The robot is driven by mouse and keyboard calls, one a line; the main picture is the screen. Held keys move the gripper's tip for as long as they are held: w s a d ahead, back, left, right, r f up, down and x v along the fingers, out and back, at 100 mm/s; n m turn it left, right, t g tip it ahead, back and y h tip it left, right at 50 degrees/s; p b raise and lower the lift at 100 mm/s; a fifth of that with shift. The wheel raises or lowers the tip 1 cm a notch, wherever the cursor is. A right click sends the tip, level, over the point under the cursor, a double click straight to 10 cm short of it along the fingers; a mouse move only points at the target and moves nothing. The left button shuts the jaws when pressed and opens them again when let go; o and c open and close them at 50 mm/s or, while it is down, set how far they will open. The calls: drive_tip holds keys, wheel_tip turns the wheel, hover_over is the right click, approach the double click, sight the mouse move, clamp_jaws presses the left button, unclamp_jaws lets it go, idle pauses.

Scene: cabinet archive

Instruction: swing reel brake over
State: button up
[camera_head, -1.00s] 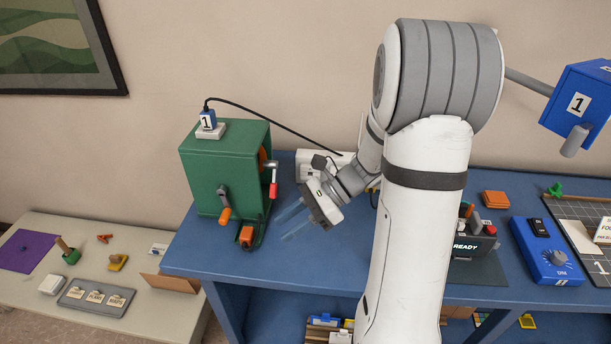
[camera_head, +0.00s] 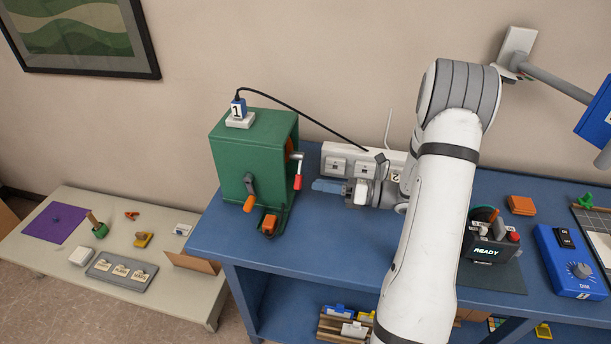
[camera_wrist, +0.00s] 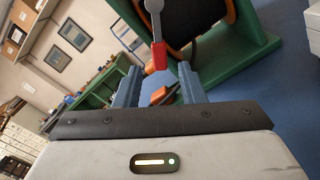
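A green reel housing (camera_head: 238,155) stands on the blue table. A grey lever with a red grip (camera_head: 297,182) hangs on its right side. A second lever with an orange grip (camera_head: 249,203) is on its front. I cannot tell by label which is the brake. My gripper (camera_head: 326,186) points left, just right of the red grip. In the wrist view the blue fingers (camera_wrist: 160,85) are apart, with the red grip (camera_wrist: 160,56) showing ahead between their tips. No contact is visible.
A black cable runs from the plug marked 1 (camera_head: 238,109) on the housing to a white socket strip (camera_head: 338,161) behind my gripper. A READY box (camera_head: 487,250) and a blue dial box (camera_head: 570,262) stand to the right. The table front is clear.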

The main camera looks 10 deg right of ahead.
drive_tip(key=x, duration=0.4)
drive_tip(key=shift+w+a, duration=0.1)
drive_tip(key=shift+a, duration=0.1)
drive_tip(key=shift+w+a, duration=0.1)
drive_tip(key=shift+a, duration=0.15)
drive_tip(key=c, duration=0.8)
